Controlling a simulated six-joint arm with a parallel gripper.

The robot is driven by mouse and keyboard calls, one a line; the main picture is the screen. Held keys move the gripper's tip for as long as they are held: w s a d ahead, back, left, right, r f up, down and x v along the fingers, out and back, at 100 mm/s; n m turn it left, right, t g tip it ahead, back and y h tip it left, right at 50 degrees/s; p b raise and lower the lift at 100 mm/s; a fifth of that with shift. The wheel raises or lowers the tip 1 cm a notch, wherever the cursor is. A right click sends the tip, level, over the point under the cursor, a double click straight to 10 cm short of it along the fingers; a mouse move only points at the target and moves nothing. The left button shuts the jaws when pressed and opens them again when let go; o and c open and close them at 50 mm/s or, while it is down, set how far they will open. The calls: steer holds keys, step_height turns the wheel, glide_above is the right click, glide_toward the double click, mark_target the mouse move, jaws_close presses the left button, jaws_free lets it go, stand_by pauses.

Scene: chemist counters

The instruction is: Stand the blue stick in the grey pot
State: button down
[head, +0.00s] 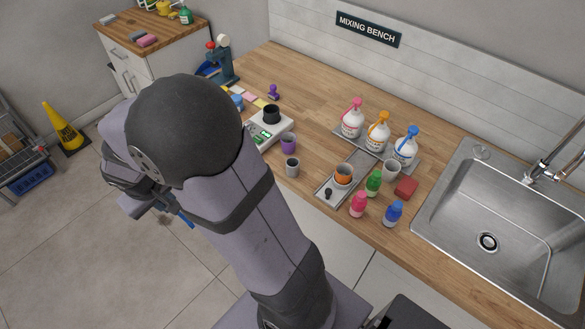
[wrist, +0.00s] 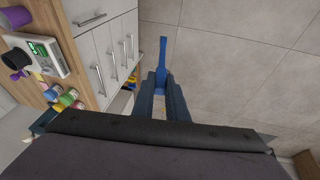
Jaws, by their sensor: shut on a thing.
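My gripper (wrist: 162,82) is shut on the blue stick (wrist: 163,55), which points away from the jaws over the tiled floor. In the head view the blue stick (head: 185,218) shows only in part beside my arm, off the front of the counter; most of the gripper is hidden there. A small grey pot (head: 292,168) stands upright near the counter's front edge, in front of a purple cup (head: 288,145). A second, paler grey pot (head: 391,169) stands farther right by the bottles. The stick is well apart from both pots.
A scale (head: 274,130) with a black pot (head: 271,113) stands behind the purple cup. A grey tray (head: 327,196) holds an orange cup (head: 343,174). A sink (head: 487,242) is at right.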

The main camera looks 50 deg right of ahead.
stand_by(0.4)
steer(key=s+d+r+m+g, duration=0.1)
steer(key=s+d+r+m, duration=0.2)
steer(key=d+m, duration=0.3)
steer(key=s+d+r+m+g+h+p, duration=0.1)
steer(key=s+d+r+m, duration=0.2)
steer(key=d, duration=1.4)
steer(key=s+d+r+m+g+h+p, duration=0.1)
steer(key=s+d+r+m, duration=0.2)
steer(key=d, duration=0.9)
step_height(320, 180, up, 3)
steer(key=m, duration=0.5)
steer(key=shift+s+d+m, duration=0.25)
steer(key=shift+s+m, duration=0.15)
steer(key=shift+f, duration=0.15)
